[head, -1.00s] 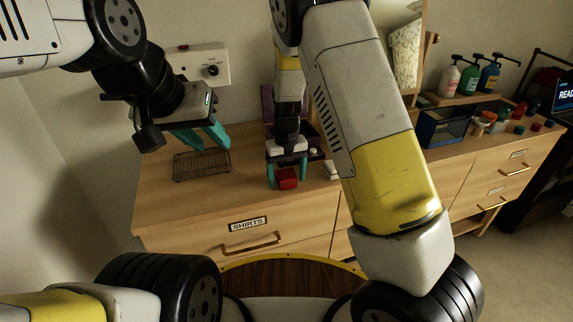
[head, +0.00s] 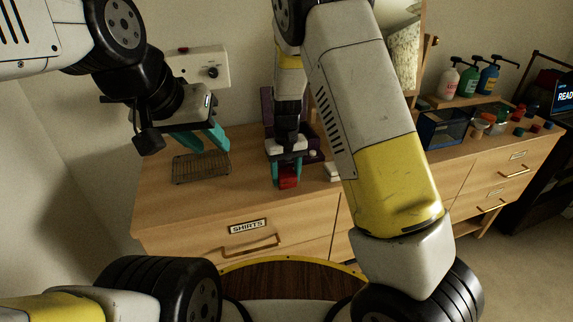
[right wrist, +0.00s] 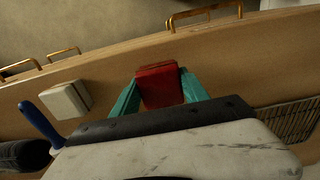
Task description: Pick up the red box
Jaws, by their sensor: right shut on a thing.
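The red box (head: 288,178) is at the left part of the wooden dresser top, near its front edge. My right gripper (head: 285,180) reaches down over it with a teal finger on each side. In the right wrist view the red box (right wrist: 160,86) sits between the two teal fingers, and the gripper is shut on it. I cannot tell whether the box still touches the dresser top. My left gripper (head: 203,140) hangs to the left, above a dark wire rack, its teal fingers apart and empty.
The wire rack (head: 200,167) lies left of the red box. A small white block (head: 332,171) lies to its right; a purple object (head: 268,108) stands behind. A glass tank (head: 441,128), pump bottles (head: 468,79) and several small items fill the dresser's right part.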

